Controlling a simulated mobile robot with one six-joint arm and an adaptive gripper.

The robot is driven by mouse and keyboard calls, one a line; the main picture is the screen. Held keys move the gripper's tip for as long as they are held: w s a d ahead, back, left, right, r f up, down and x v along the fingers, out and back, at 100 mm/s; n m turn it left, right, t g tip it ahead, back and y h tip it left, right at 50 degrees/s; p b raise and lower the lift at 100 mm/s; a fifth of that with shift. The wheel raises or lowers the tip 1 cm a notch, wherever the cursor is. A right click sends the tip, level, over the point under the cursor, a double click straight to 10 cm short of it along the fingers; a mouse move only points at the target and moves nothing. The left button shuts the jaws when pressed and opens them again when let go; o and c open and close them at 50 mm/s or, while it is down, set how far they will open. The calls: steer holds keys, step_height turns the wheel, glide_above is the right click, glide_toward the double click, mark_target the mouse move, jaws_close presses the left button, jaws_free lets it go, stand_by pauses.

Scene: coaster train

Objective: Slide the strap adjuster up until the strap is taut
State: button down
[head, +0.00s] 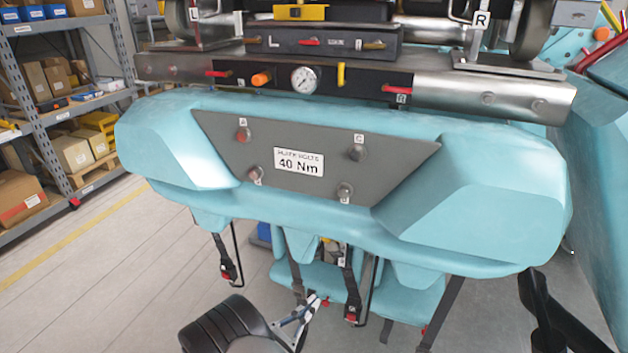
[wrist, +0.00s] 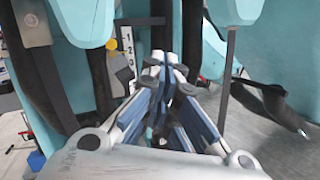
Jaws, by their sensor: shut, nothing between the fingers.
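My gripper (head: 320,299) is shut and empty below the turquoise seat row in the head view, beside a hanging black strap (head: 350,280). In the wrist view its fingertips (wrist: 164,60) are together in front of a dark strap (wrist: 158,36); I cannot tell whether they touch it. The head-view strap has a red-marked buckle (head: 351,314) at its lower end. Another black strap with a red-marked buckle (head: 229,272) hangs further left. In the wrist view a wide black strap (wrist: 45,80) carries a grey plate (wrist: 36,33). I cannot tell which piece is the adjuster.
A white plate numbered 1, 2, 3 (wrist: 126,50) and an orange knob (wrist: 111,44) are left of my fingers in the wrist view. The turquoise car body (head: 480,200) is above my gripper. Shelves with boxes (head: 45,110) stand left; the floor (head: 110,290) there is open.

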steer(key=s+d+r+m+g+y, duration=0.1)
steer(key=s+d+r+m+g, duration=0.4)
steer(key=d+r+m+g, duration=0.3)
steer(key=s+d+r+m+g, duration=0.4)
steer(key=d+r+m+g, duration=0.15)
steer(key=d+r, duration=0.35)
steer(key=s+a+r+m+t+y, duration=0.1)
steer(key=s+r+m+y, duration=0.2)
steer(key=s, duration=0.6)
steer(key=s+r+m+t+y, duration=0.2)
steer(key=s+r+m+y, duration=0.1)
steer(key=s+m+y, duration=0.4)
steer(key=s+y, duration=0.2)
steer(key=y, duration=0.1)
steer(key=shift+s+a+r, duration=0.15)
steer(key=shift+a+r, duration=0.15)
steer(key=shift+a, duration=0.1)
